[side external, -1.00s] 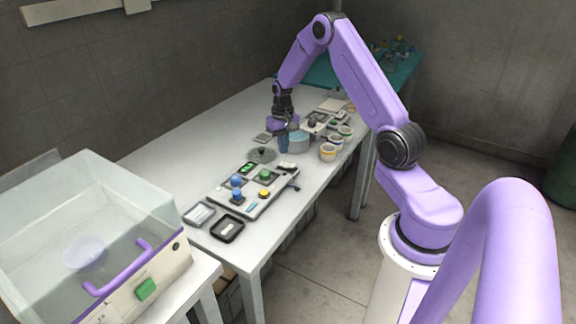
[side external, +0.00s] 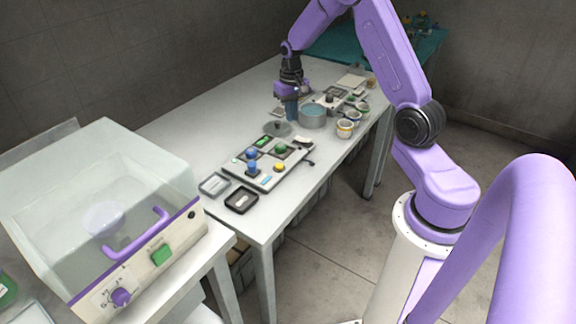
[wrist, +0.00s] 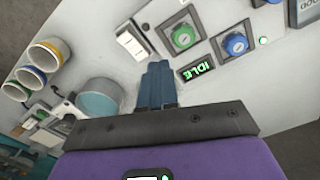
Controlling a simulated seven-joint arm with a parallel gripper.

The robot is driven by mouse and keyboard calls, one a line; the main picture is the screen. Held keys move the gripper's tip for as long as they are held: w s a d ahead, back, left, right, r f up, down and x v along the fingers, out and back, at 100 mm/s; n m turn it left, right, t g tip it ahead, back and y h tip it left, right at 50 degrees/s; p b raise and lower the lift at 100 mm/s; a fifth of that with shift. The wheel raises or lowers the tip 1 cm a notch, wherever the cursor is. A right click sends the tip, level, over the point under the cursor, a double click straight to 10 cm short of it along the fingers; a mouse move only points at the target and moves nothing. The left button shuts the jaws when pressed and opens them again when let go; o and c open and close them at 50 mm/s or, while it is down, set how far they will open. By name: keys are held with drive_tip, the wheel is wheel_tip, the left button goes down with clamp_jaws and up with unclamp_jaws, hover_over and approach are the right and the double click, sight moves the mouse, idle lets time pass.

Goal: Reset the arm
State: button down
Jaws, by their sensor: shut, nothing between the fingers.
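My gripper (side external: 291,108) hangs from my purple arm over the white table (side external: 205,110), fingers pointing down. Its blue fingers are together with nothing between them, and they also show in the wrist view (wrist: 158,84). In the side view the fingers are just left of a grey round pot with blue contents (side external: 313,117) and behind a grey round lid (side external: 277,129). I cannot tell how far above the table the fingertips are. In the wrist view the pot (wrist: 99,98) is left of the fingers.
Small striped cups (side external: 345,129) stand right of the pot. Two small trays (side external: 240,200) lie near the front edge. A clear-lidded box (side external: 100,190) stands at left.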

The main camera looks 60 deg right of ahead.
drive_tip(key=s+a+r+n, duration=0.4)
drive_tip(key=s+a, duration=0.1)
drive_tip(key=a, duration=0.6)
drive_tip(key=s+a+r+n, duration=0.4)
drive_tip(key=s+a, duration=0.1)
drive_tip(key=a, duration=0.5)
drive_tip(key=s+a+r+n, duration=0.2)
drive_tip(key=s+n, duration=0.2)
drive_tip(key=s, duration=0.6)
drive_tip(key=s+a+r+n, duration=0.1)
drive_tip(key=s+a+n, duration=0.2)
drive_tip(key=s, duration=0.8)
drive_tip(key=shift+s+r+n, duration=0.3)
drive_tip(key=shift+r+n, duration=0.05)
drive_tip(key=shift+n, duration=0.75)
